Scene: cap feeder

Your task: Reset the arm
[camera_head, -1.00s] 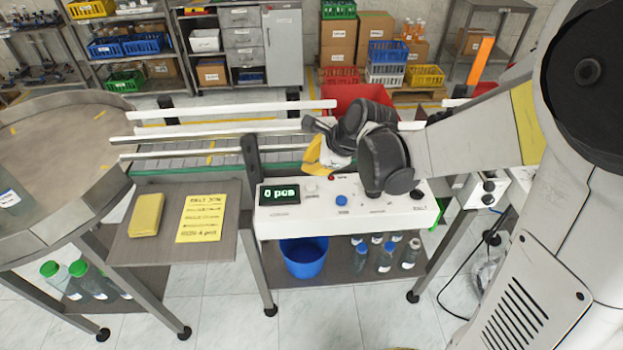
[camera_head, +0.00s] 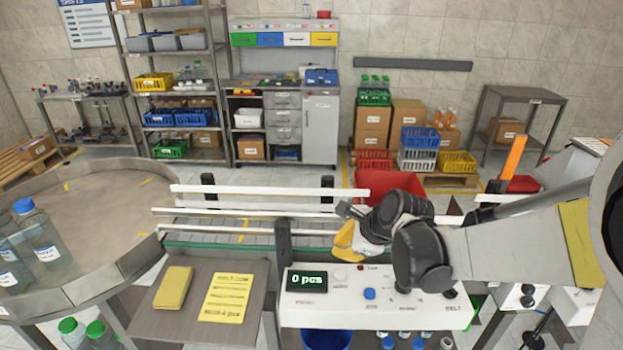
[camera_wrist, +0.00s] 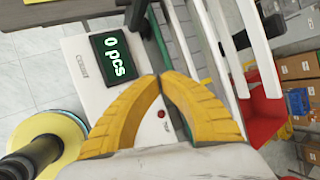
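My arm reaches in from the right in the head view, bent over the white control panel (camera_head: 375,308). My gripper (camera_head: 346,240) shows there as a small yellow patch beyond the panel's back edge, beside the conveyor rails. In the wrist view its two yellow fingers (camera_wrist: 162,78) curve together and their tips meet, with nothing seen between them. The wrist view also shows the panel (camera_wrist: 85,80) beneath the fingers. The panel's display (camera_head: 307,280) reads 0 pcs.
A conveyor with white rails (camera_head: 270,191) runs behind the panel. A round metal table (camera_head: 100,215) with bottles (camera_head: 40,240) stands left. A small side table (camera_head: 180,325) holds a yellow sponge (camera_head: 173,287) and a yellow note (camera_head: 226,298). A red bin (camera_head: 392,183) stands behind my gripper.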

